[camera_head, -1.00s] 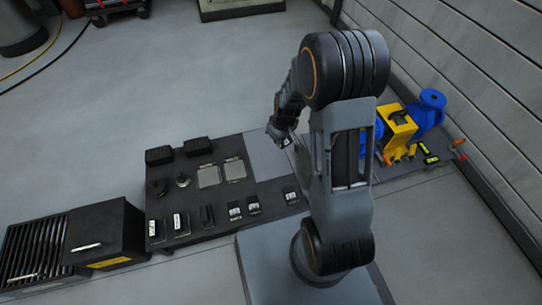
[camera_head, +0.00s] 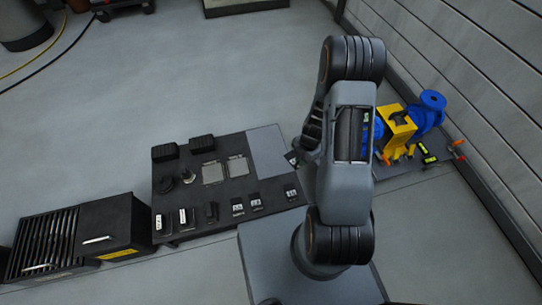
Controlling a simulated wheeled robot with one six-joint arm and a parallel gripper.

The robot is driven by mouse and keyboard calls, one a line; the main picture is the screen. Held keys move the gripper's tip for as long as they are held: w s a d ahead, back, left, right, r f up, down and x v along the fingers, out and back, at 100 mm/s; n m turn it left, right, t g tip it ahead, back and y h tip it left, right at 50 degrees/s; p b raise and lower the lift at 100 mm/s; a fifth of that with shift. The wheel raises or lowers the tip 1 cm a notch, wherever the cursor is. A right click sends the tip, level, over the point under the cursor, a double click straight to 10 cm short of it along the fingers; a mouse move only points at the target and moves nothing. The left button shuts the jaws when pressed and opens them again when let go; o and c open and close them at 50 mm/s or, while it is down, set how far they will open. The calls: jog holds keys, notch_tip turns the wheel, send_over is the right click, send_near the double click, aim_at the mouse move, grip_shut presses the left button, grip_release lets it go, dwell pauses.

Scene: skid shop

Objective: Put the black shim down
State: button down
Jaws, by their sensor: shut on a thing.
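My gripper (camera_head: 296,157) shows only in part at the right edge of the dark work board (camera_head: 228,190), beside its bare light grey patch (camera_head: 266,146). My own arm hides most of it. It is shut on a small dark piece with a pale mark, the black shim (camera_head: 291,158). I cannot tell whether the shim touches the surface below. Small black pieces with white labels stand along the board's near edge, among them one at the right (camera_head: 291,192) and one further left (camera_head: 256,202).
A dark cabinet (camera_head: 115,218) and slatted rack (camera_head: 38,243) stand at left. A blue pump with a yellow guard (camera_head: 399,126) is at right. The light grey patch is clear.

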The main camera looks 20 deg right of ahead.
jog(key=shift+w+f, duration=0.1)
jog(key=shift+f, duration=0.1)
jog(key=shift+n, duration=0.4)
jog(key=w+a+f+b, duration=0.1)
jog(key=w+a+f, duration=0.1)
jog(key=w+f, duration=0.1)
jog(key=w+a+f+b, duration=0.2)
jog(key=w+f, duration=0.1)
jog(key=w, duration=0.1)
jog(key=w+a+f+b, duration=0.1)
jog(key=w+f+b, duration=0.1)
jog(key=w, duration=0.2)
jog(key=shift+a+f, duration=0.4)
jog(key=shift+w+a+f, duration=0.1)
jog(key=shift+w+f, duration=0.15)
jog(key=shift+f, duration=0.05)
jog(key=shift+w+a+f+b, duration=0.1)
jog(key=shift+w+f+b, duration=0.1)
jog(key=shift+f+b, duration=1.3)
jog(key=shift+f, duration=0.25)
jog(key=shift+f, duration=0.1)
jog(key=c, duration=1.1)
grip_release()
jog(key=shift+c, duration=0.2)
